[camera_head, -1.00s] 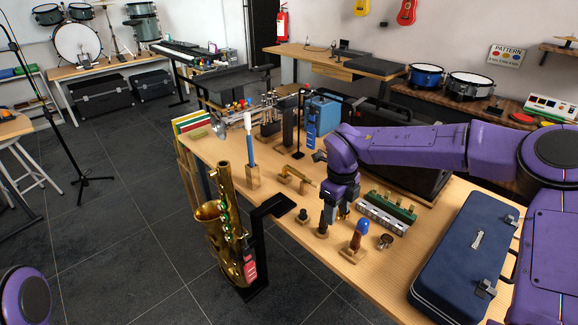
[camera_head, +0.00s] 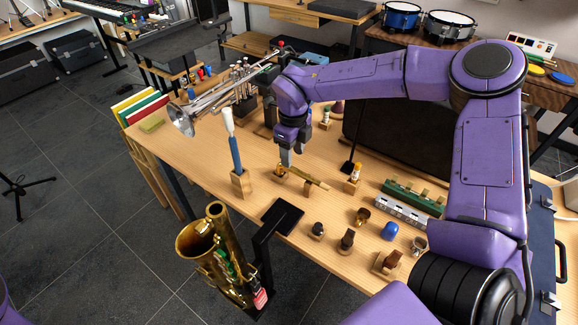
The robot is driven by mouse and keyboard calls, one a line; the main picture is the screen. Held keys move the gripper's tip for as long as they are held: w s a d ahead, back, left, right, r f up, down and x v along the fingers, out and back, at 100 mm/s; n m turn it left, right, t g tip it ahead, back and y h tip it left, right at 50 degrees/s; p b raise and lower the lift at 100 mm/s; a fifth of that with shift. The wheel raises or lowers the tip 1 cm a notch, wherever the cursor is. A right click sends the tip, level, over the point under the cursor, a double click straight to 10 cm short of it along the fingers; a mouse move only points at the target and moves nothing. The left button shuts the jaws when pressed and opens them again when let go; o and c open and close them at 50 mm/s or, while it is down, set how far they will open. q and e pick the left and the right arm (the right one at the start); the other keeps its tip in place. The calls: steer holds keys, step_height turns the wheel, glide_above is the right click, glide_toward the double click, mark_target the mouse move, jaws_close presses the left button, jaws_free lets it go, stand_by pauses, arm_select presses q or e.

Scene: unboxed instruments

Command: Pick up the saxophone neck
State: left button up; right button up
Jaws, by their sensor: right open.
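The saxophone neck is likely the slim golden piece (camera_head: 308,177) lying across small wooden supports on the table, right of the wooden block that holds a blue-and-white upright item. My right gripper (camera_head: 286,160) points down over the left end of this piece. Its jaws are open and hold nothing that I can see. The fingertips are close to the piece, and I cannot tell whether they touch it. The brass saxophone body (camera_head: 215,255) stands on a black stand in front of the table. My left gripper is out of view.
A trumpet (camera_head: 215,95) stands behind and left of my right gripper. The blue-and-white item (camera_head: 234,150) stands upright close on the left. Mouthpieces (camera_head: 347,239), a blue cap (camera_head: 389,231) and a green harmonica-like piece (camera_head: 413,198) lie to the right.

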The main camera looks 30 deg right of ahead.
mark_target(296, 169)
steer(key=f, duration=0.2)
steer(key=f+p, duration=0.1)
steer(key=f, duration=0.2)
steer(key=d+f, duration=0.1)
steer(key=f, duration=0.2)
steer(key=shift+s+p, duration=0.2)
steer(key=shift+p, duration=0.1)
jaws_close()
